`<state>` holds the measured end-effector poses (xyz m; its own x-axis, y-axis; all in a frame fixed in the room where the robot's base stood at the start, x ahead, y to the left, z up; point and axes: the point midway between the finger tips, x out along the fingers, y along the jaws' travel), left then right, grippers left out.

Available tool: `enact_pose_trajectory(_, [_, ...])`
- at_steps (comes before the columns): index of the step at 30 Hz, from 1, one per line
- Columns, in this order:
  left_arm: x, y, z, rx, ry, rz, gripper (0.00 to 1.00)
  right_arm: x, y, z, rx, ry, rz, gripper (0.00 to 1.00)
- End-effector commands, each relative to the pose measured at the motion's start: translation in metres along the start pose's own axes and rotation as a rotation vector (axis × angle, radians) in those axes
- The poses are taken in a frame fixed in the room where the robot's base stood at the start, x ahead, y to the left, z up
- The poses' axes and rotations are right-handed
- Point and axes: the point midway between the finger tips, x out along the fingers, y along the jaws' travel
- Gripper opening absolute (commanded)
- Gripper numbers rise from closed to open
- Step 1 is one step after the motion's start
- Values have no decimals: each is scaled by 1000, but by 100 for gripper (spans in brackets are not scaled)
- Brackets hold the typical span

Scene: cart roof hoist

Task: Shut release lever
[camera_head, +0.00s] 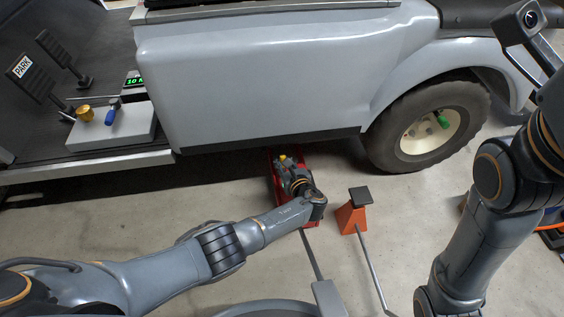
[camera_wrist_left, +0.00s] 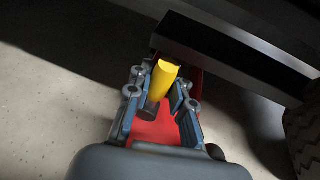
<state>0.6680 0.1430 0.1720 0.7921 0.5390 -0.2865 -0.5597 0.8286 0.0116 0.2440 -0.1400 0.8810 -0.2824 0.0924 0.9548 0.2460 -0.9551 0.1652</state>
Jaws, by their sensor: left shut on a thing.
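The release lever (camera_wrist_left: 161,79) has a yellow grip and a dark lower end. It rises from the red floor jack (camera_wrist_left: 157,132) between my left gripper's fingers. In the head view, a little of the yellow grip (camera_head: 283,158) shows at the tip of my left gripper (camera_head: 286,166). My left gripper (camera_wrist_left: 160,100) is shut on the lever, with a finger on each side of it. The red jack (camera_head: 270,172) lies low beside the cart's sill, partly hidden by my gripper and wrist.
The grey cart (camera_head: 250,75) stands over the jack, its dark lower edge close above my left gripper. A wheel (camera_head: 400,120) is to the right. Bare floor (camera_head: 230,197) lies in front.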

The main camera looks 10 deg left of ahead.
Motion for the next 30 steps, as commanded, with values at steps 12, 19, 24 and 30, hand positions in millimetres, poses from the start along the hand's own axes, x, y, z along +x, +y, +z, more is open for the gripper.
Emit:
enact_pose_trajectory(12, [0, -1, 0, 6, -2, -2, 30, 0, 0, 0, 0, 1, 0, 40])
enact_pose_trajectory(19, [0, -1, 0, 4, -1, -1, 45, 0, 0, -1, 0, 1, 1, 40])
enact_pose_trajectory(24, [-1, 0, 0, 4, -1, -1, 45, 0, 1, -1, -1, -1, 1, 40])
enact_pose_trajectory(30, [-15, -1, -2, 2, 0, -3, 45, 0, 0, -1, -1, -1, 0, 40])
